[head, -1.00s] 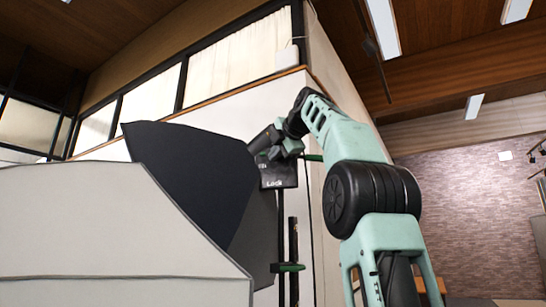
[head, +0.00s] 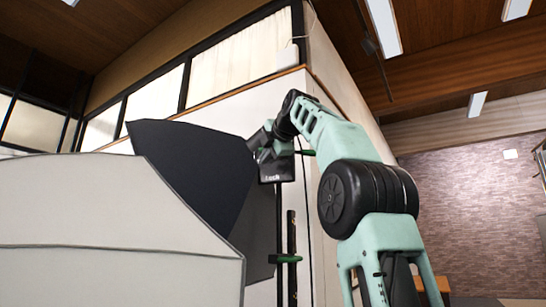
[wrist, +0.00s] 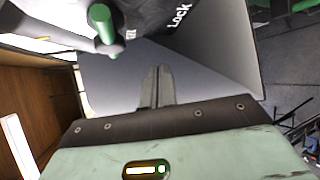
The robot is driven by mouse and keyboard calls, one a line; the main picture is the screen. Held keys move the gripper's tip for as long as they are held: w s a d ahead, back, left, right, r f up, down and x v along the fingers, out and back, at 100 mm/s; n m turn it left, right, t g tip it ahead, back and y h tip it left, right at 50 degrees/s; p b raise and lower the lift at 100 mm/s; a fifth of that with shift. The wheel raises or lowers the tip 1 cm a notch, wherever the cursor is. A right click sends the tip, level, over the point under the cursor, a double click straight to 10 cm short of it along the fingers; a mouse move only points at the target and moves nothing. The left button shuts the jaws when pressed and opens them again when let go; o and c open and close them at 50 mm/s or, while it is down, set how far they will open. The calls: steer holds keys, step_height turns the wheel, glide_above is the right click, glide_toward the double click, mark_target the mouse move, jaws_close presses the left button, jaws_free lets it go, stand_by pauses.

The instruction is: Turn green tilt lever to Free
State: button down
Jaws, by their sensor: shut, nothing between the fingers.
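The green tilt lever (wrist: 103,24) sticks out of a black head with a white "Lock" label (wrist: 180,16) at the top of the wrist view. In the head view a green lever tip (head: 307,152) shows to the right of the labelled black panel (head: 277,168), partly behind my arm. My gripper (wrist: 158,74) is shut and empty, its fingertips apart from the lever in the wrist view, below and right of it. In the head view my gripper (head: 266,150) is in front of the panel's upper left part. The "Free" marking is not readable.
A pale curved box (head: 110,220) fills the lower left. A second green lever (head: 285,258) sits lower on the black stand (head: 292,235).

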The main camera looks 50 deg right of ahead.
steer(key=s+a+r+p, duration=0.1)
steer(key=a+r+p, duration=0.2)
steer(key=a+r, duration=0.2)
step_height(320, 180, up, 3)
steer(key=shift+f+p, duration=0.1)
steer(key=shift+p, duration=0.2)
steer(key=shift+a, duration=0.1)
